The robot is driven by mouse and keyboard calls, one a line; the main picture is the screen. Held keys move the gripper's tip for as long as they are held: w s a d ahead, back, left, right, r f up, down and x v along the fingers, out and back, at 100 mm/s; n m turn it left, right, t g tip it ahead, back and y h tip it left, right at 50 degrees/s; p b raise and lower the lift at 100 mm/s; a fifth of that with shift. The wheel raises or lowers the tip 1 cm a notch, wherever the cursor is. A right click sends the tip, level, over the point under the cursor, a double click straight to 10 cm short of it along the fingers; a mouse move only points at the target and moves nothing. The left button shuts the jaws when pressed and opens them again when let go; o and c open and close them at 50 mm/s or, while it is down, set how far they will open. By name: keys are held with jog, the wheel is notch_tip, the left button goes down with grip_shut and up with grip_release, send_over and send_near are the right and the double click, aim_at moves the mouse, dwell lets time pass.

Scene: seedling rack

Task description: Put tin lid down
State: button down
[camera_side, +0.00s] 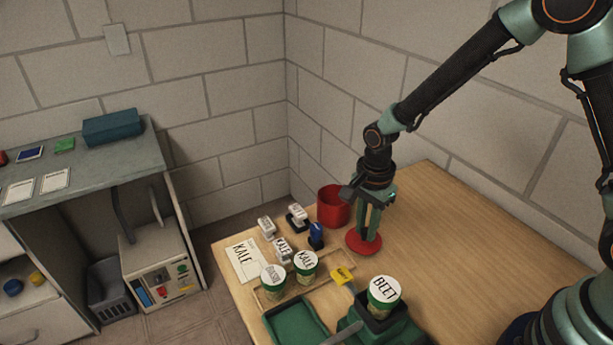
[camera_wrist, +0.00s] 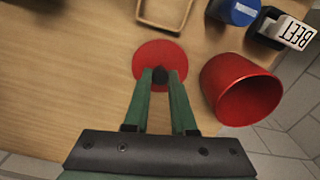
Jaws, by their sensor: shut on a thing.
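The red tin lid (camera_side: 362,245) is a flat round disc with a dark knob. In the wrist view the lid (camera_wrist: 158,52) lies level beyond my fingertips. My gripper (camera_side: 370,232) points straight down and is shut on the knob; its fingers (camera_wrist: 160,76) stand on either side of it. The lid is at or very near the wooden table; I cannot tell whether it touches. The red tin (camera_side: 333,207) stands open and upright behind and left of the lid. In the wrist view the tin (camera_wrist: 238,92) is right of it, with a gap between.
A blue item (camera_side: 316,235) and white label blocks (camera_side: 282,249) stand left of the lid. Several labelled green pots, one marked BEET (camera_side: 383,292), are in front. A green tray (camera_side: 297,322) lies at the front left. The wooden table (camera_side: 440,225) is clear to the right.

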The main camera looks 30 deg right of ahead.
jog(key=shift+f, duration=0.3)
jog(key=c, duration=0.7)
grip_release()
jog(key=shift+c, duration=0.2)
notch_tip(320, 180, up, 11)
notch_tip(320, 180, up, 8)
jog(key=n+t, duration=0.2)
jog(key=n, duration=0.4)
send_over(366, 229)
jog(key=s+d, duration=0.3)
jog(key=s+d+r+n+t, duration=0.3)
jog(key=s+d+r+n, duration=0.1)
jog(key=n, duration=0.5)
jog(key=shift+s+d+r+n+t, duration=0.15)
jog(key=shift+s+d+n+t, duration=0.35)
jog(key=shift+s, duration=0.9)
jog(key=shift+d, duration=0.1)
